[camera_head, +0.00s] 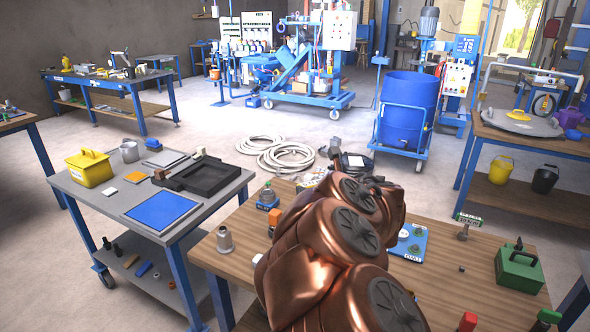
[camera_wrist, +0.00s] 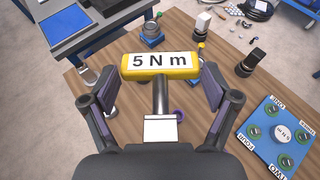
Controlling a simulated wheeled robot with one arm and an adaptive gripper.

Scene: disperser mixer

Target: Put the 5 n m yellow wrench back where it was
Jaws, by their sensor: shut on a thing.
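The yellow wrench (camera_wrist: 160,65) has a T-shaped handle with a white "5 N m" label and a dark shaft below it. In the wrist view my gripper (camera_wrist: 158,90) is shut on it, with a dark finger at each side. The wrench appears above the wooden table (camera_wrist: 185,125); I cannot tell the height of its lower end. A white block shows under the shaft. In the head view my copper-coloured arm hides my gripper and the wrench.
A blue plate (camera_head: 410,242) with several labelled round spots lies on the wooden table, also in the wrist view (camera_wrist: 282,137). A grey cart (camera_head: 218,205) stands to the left.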

